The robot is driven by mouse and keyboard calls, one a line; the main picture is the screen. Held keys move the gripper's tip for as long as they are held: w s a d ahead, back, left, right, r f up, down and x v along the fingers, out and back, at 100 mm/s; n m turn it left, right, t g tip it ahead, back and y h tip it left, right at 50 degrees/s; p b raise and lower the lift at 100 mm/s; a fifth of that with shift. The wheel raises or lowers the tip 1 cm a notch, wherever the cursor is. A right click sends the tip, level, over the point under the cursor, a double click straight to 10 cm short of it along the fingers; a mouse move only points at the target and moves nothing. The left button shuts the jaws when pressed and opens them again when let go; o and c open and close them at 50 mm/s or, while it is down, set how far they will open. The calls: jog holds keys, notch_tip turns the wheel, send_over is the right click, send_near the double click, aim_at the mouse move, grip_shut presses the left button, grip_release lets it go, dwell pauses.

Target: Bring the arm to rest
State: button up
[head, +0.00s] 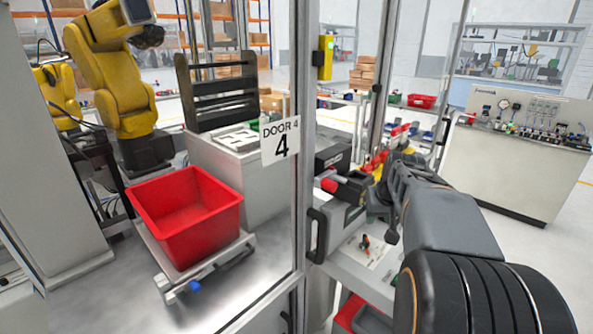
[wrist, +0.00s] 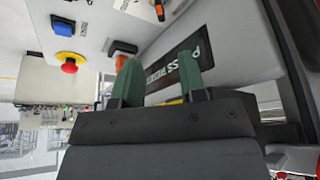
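My arm (head: 445,225) reaches forward from the lower right of the head view. Its far end is beside the grey workstation behind the glass door frame. My gripper (wrist: 160,68) shows in the wrist view with two green fingers standing apart. Nothing is held between them. Behind the fingers is a grey machine face with a black lettered label (wrist: 172,72). I cannot tell the exact distance from the fingertips to that face. In the head view the gripper's fingers are not clear.
A red emergency button (wrist: 68,62) and a blue button (wrist: 63,27) sit on a panel close by. A door frame with a "Door 4" sign (head: 281,140) stands left of my arm. Beyond it is a red bin (head: 186,212). A control bench (head: 520,165) stands right, with open floor around it.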

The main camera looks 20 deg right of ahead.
jog(key=s+a+f+n, duration=0.1)
jog(key=s+a+f, duration=0.1)
jog(key=s+a, duration=0.2)
jog(key=s+a+f+n+y, duration=0.1)
jog(key=s+a, duration=0.3)
jog(key=a, duration=0.6)
jog(key=s+a+f+n, duration=0.1)
jog(key=s+a+f, duration=0.1)
jog(key=s+a, duration=0.2)
jog(key=a, duration=0.3)
jog(key=shift+s+a+f+n, duration=0.15)
jog(key=shift+a+f+n, duration=0.15)
jog(key=shift+f, duration=0.05)
jog(key=shift+d, duration=0.1)
